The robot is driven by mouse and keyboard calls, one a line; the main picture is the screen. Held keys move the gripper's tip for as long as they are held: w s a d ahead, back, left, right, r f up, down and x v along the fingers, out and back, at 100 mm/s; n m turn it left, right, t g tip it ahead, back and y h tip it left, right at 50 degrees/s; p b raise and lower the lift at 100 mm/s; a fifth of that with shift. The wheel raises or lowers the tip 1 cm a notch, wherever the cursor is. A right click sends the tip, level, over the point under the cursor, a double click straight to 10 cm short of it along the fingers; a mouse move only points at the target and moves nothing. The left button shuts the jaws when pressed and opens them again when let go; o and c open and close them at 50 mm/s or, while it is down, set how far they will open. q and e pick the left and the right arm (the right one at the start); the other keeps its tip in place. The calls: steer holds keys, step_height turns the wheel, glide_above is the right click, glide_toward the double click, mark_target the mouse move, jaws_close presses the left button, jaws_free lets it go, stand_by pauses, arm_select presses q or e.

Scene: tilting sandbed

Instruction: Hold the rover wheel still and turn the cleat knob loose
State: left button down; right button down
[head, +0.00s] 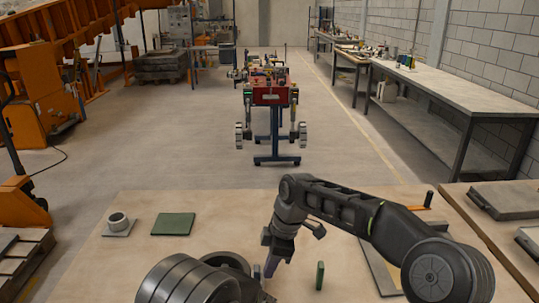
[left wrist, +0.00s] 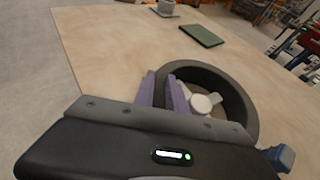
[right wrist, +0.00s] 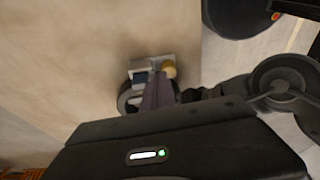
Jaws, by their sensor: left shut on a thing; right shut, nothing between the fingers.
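The rover wheel (left wrist: 240,86) is a dark ring with a pale hub in the left wrist view. My left gripper (left wrist: 165,90) has its purple fingers shut on the wheel's rim. In the head view the wheel (head: 228,260) is partly hidden behind my left arm. My right gripper (head: 270,268) is shut and empty, pointing down just right of the wheel. In the right wrist view its fingers (right wrist: 155,90) are in front of a grey block and a small yellowish knob (right wrist: 168,69), seemingly the cleat knob. I cannot tell whether they touch it.
On the table (head: 145,200), a grey ring on a small plate (head: 118,223) and a flat green pad (head: 174,223) lie at the left. A narrow green piece (head: 320,275) stands right of my right gripper.

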steer(key=s, duration=0.1)
steer(key=s+r, duration=0.1)
steer(key=shift+s+a, duration=0.15)
steer(key=shift+s, duration=0.25)
steer(key=shift+f, duration=0.1)
stand_by(0.3)
steer(key=shift+d+x, duration=0.25)
steer(key=shift+x, duration=0.85)
steer(key=shift+d+x, duration=0.3)
steer(key=shift+x, duration=0.8)
steer(key=shift+d+x, duration=0.25)
steer(key=shift+x, duration=0.85)
steer(key=shift+f, duration=0.2)
steer(key=shift+w+a, duration=0.1)
steer(key=shift+a, duration=0.15)
